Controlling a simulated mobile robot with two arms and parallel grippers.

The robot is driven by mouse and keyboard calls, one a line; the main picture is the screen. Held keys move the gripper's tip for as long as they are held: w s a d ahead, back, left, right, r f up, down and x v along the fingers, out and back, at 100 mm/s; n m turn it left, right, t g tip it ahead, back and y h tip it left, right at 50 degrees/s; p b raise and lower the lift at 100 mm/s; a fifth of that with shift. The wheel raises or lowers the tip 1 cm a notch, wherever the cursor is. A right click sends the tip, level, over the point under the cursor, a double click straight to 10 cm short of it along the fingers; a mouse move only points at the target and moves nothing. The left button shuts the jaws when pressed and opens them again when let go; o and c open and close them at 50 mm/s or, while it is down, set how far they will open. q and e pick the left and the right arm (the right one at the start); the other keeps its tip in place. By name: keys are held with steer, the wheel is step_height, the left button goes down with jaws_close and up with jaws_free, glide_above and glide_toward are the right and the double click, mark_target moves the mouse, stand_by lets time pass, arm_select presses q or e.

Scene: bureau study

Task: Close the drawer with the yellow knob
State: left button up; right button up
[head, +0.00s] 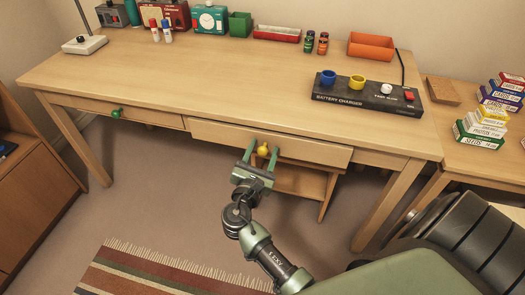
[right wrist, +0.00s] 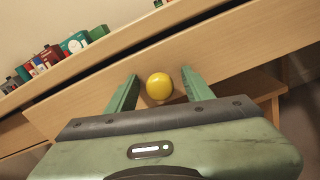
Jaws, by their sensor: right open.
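The drawer with the yellow knob (head: 225,137) is on the right side of the desk front and stands out from it, pulled open. Its wooden front (right wrist: 232,45) crosses the right wrist view at a slant. The yellow knob (head: 263,150) sits between the two green fingers of my right gripper (head: 261,156). In the right wrist view the knob (right wrist: 159,86) lies between the spread fingertips, with a gap on each side. My right gripper is open. My left gripper is not in view.
A second drawer with a green knob (head: 116,113) is on the left of the desk (head: 200,75) and looks flush. A battery charger (head: 367,95) is near the desk's right front edge. Cartons (head: 482,130) stand on a side table at right. A striped rug (head: 160,272) lies below.

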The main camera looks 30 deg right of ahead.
jaws_close()
stand_by(1.4)
